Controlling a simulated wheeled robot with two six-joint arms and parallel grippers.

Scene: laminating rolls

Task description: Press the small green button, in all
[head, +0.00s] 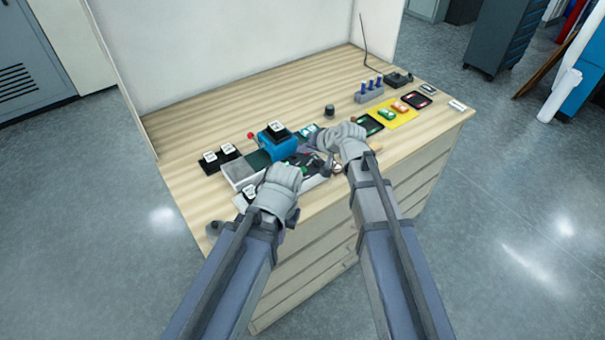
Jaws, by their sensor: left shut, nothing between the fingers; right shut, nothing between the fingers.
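A machine with a blue body (275,145) and a pale base (238,171) stands near the bench's front edge. A small green patch shows on it between my grippers, too small to tell whether it is the button. My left gripper (293,172) is shut and empty, over the front part of the machine. My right gripper (328,160) is shut and empty, up and right of the left one, by the machine's right end. The two hands hide part of the machine. Whether either touches it I cannot tell.
The wooden bench (190,135) has a white panel behind it. Black blocks with white labels (209,157) lie at left. At right are a yellow mat (393,119) with green and orange items, a grey holder with blue pegs (368,95) and dark trays (417,100). The bench's back left is clear.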

